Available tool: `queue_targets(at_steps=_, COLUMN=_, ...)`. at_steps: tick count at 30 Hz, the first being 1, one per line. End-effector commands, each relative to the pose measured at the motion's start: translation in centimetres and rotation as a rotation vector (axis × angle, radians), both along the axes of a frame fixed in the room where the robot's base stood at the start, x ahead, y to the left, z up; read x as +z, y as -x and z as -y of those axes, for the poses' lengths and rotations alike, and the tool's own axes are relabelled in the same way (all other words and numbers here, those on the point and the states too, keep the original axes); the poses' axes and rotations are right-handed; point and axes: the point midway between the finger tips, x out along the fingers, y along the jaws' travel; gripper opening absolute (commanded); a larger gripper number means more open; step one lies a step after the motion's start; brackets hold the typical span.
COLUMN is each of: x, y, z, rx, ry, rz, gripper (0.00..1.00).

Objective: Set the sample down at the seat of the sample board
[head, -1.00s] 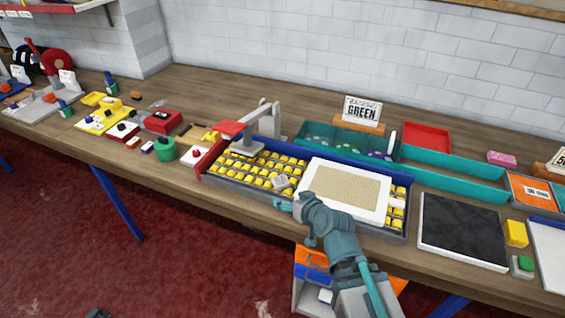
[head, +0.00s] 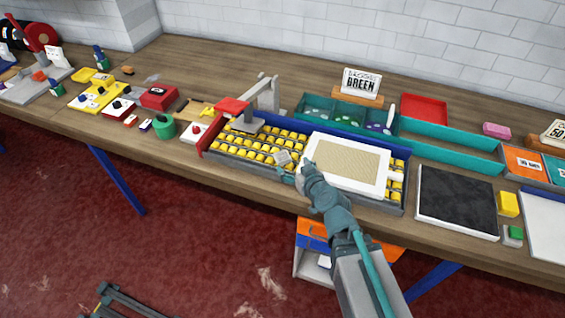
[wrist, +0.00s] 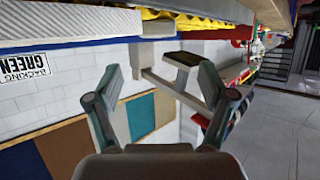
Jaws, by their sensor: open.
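A beige woven panel (head: 345,160) lies in a white frame (head: 383,173) on a tray of yellow rollers (head: 245,152); I take it for the rug work, but cannot tell whether it is the sample. A small pale grey block (head: 282,158) sits on the rollers by the frame's left edge. A wooden board (wrist: 75,147) with brown, teal and tan squares shows on the wall in the wrist view; it may be the sample board. No seat can be made out. My gripper (head: 293,174) is near the frame's left front corner.
A press with a red top (head: 236,108) and grey arm stands over the tray's left part. Teal bins (head: 440,143) and a GREEN sign (head: 361,83) are behind. A black slab (head: 457,203) and yellow block (head: 508,204) lie to the right. Bench wood shows between items.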

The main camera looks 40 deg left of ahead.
Motion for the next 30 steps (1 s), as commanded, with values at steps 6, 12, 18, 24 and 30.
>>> queue_targets(at_steps=6, x=-0.9, y=-0.4, z=-0.7, rx=0.001, ry=-0.001, rz=0.001, gripper=0.81)
queue_targets(at_steps=12, x=-1.2, y=-0.8, z=-1.1, rx=-0.006, ry=0.003, rz=0.001, gripper=0.81)
queue_targets(at_steps=18, x=-1.3, y=-1.9, z=-2.9, rx=-0.012, ry=0.006, rz=-0.002, gripper=0.81)
queue_targets(at_steps=24, x=-1.8, y=-2.2, z=-3.6, rx=-0.012, ry=0.006, rz=-0.002, gripper=0.81)
queue_targets(at_steps=30, x=-2.4, y=-3.0, z=-5.1, rx=-0.011, ry=0.006, rz=-0.004, gripper=0.81)
